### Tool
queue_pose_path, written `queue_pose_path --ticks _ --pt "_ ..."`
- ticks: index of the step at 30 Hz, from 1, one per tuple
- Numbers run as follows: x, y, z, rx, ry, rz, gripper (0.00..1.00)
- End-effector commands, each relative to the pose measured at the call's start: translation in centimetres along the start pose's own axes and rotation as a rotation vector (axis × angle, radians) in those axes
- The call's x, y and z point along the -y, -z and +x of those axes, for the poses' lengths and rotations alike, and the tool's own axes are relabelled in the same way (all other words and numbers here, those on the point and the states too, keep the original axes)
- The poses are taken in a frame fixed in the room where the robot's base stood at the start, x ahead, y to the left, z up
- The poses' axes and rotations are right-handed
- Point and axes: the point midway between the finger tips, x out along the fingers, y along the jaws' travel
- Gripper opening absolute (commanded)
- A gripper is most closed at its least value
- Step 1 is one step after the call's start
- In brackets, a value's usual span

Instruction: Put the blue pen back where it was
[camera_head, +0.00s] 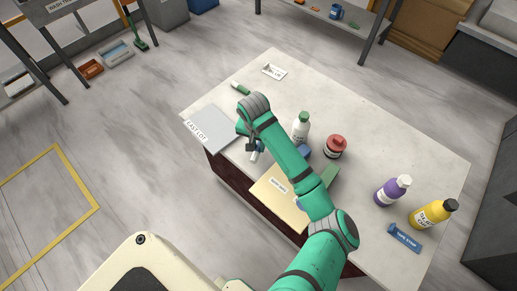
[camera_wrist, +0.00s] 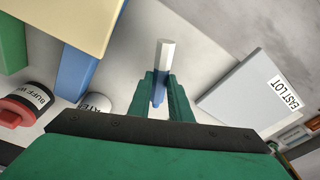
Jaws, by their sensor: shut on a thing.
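My gripper (camera_wrist: 160,88) is shut on a pen (camera_wrist: 165,54) in the wrist view. The pen has a pale, faceted end pointing away from me and a blue part between the fingers. In the head view, my gripper (camera_head: 250,146) is over the left part of the stone slab, and the pen's pale end (camera_head: 254,156) shows just below it. The pen is beside the grey "EAST LOT" plate (camera_head: 211,129), which is on the right in the wrist view (camera_wrist: 243,88). I cannot tell whether the pen touches the slab.
The slab (camera_head: 330,95) also bears a tan board (camera_head: 268,188), a white bottle (camera_head: 300,131), a red-lidded jar (camera_head: 335,148), a purple bottle (camera_head: 389,192), a yellow bottle (camera_head: 431,214), a blue block (camera_head: 404,238), a green marker (camera_head: 241,89) and a white card (camera_head: 274,72). The slab's far right is clear.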

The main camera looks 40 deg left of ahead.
Motion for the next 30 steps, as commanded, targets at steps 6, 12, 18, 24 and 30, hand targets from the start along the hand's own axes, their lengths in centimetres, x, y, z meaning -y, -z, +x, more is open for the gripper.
queue_pose_path --ticks 6,12,18,24,30 --pt "-0.2 -0.4 2.4 0.002 -0.002 0.002 0.00" --pt "-0.2 -0.5 2.5 0.002 -0.001 0.004 0.00" --pt "-0.2 -0.5 2.7 0.002 -0.001 0.002 0.28" --pt "-0.2 -0.5 2.7 0.002 -0.001 0.002 0.37" --pt "-0.2 -0.5 2.5 0.001 -0.001 0.002 0.37"
